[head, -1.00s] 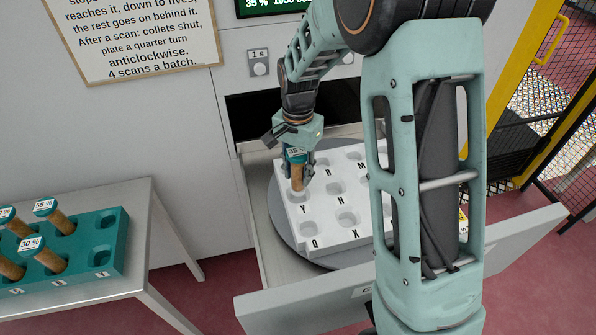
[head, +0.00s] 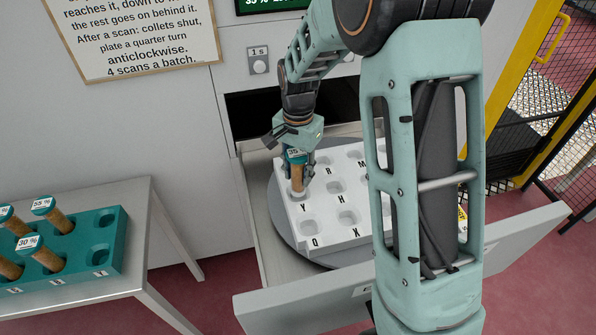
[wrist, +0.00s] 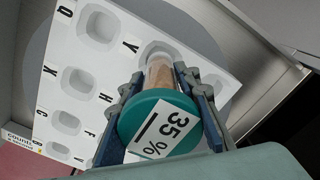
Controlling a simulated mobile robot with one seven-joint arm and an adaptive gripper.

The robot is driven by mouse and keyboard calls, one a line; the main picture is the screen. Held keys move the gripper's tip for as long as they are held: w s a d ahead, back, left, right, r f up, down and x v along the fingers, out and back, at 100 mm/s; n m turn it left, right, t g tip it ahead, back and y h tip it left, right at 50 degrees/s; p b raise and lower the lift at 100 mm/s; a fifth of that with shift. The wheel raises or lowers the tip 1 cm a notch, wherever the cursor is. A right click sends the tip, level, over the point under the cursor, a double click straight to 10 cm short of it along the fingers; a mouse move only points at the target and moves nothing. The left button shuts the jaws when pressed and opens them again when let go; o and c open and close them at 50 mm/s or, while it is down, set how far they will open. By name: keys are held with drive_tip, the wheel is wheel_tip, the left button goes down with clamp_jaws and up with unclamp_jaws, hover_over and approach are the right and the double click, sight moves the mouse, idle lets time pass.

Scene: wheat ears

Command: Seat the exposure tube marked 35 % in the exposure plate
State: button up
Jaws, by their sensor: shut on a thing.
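The exposure tube marked 35 % (head: 296,172) has a teal cap and a clear body with brown contents. My gripper (head: 300,167) is shut on it and holds it roughly upright over the white exposure plate (head: 350,237). In the wrist view the tube (wrist: 160,75) is between my gripper's fingers (wrist: 160,88), its labelled cap toward the camera. Its far end is at the socket beside the letter Y. I cannot tell how deep it sits there. Other sockets in view, such as those by H, X and Q, look empty.
The plate lies on a grey round turntable (head: 283,215) in an open drawer (head: 400,270). A teal rack (head: 108,258) with several capped tubes stands on a metal table at left. A black opening (head: 250,110) is behind the drawer.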

sight(298, 185)
drive_tip(key=shift+f+b, duration=1.6)
drive_tip(key=shift+f, duration=0.75)
drive_tip(key=o, duration=1.4)
